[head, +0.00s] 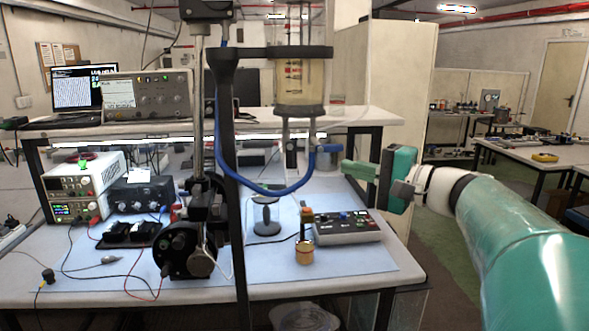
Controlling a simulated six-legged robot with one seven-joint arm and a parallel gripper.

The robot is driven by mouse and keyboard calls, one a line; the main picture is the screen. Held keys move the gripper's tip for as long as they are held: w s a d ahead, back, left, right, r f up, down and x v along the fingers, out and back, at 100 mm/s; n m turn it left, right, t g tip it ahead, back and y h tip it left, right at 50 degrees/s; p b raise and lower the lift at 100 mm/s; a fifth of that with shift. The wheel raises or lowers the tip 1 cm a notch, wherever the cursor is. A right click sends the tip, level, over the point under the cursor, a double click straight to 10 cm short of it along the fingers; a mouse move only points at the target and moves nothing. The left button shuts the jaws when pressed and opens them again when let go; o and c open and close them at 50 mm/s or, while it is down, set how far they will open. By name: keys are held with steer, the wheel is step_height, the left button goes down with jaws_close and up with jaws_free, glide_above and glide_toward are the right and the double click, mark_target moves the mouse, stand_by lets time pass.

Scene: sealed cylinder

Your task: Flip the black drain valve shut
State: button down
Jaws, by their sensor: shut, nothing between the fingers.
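A clear upright cylinder (299,82) with yellowish liquid is held between dark rings on a stand in the head view. Grey outlet pipes (288,132) hang below its lower ring, with a blue fitting (326,149) on the right. A blue hose (268,190) loops below the outlet to the left. I cannot clearly make out the black drain valve or its lever position among these small parts. My green gripper (350,168) is shut and empty, just right of the blue fitting and below the cylinder. I cannot tell whether its fingertips touch anything.
A dark stand post (234,200) and a metal column (199,120) rise left of the cylinder. Below the outlet are a grey control box (346,228) and a small brass-coloured item (304,253) on the blue-topped bench (350,262).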

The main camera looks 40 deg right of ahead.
mark_target(290, 155)
steer(key=w+a, duration=0.4)
steer(key=w, duration=0.3)
steer(key=shift+w+a, duration=0.2)
steer(key=shift+w, duration=0.05)
steer(key=shift+w, duration=0.1)
